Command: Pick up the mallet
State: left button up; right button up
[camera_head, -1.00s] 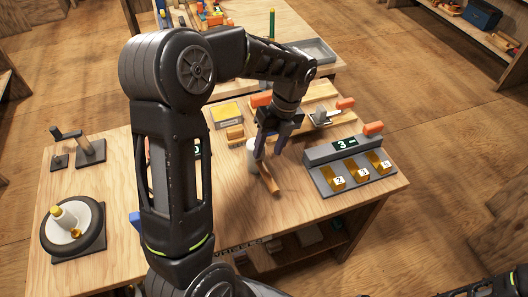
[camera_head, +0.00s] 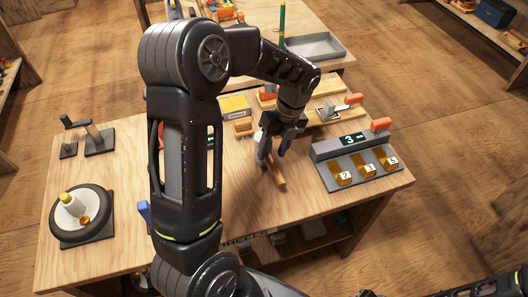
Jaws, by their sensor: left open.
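The mallet lies on the workbench (camera_head: 225,235) near its middle. Its wooden handle (camera_head: 276,175) points toward the front, and its pale head (camera_head: 258,136) is partly hidden behind my gripper. My left gripper (camera_head: 274,152) is open and points down over the mallet, its fingers close to the handle near the head. I cannot tell whether the fingers touch it. My right gripper is not in view; only dark parts of mine show at the bottom right.
A grey block with numbered yellow tabs (camera_head: 327,172) stands to the right. A round dark turntable (camera_head: 62,234) and a grey stand (camera_head: 99,143) are at the left. Behind the gripper are a yellow box (camera_head: 234,106) and an orange-handled tool (camera_head: 347,101).

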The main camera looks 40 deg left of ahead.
aim_at(270, 157)
pick_arm(q)
jog(key=p+x, duration=0.1)
jog(key=x, duration=0.3)
jog(key=shift+f, duration=0.2)
dwell(0.3)
grip_shut()
dwell(0.4)
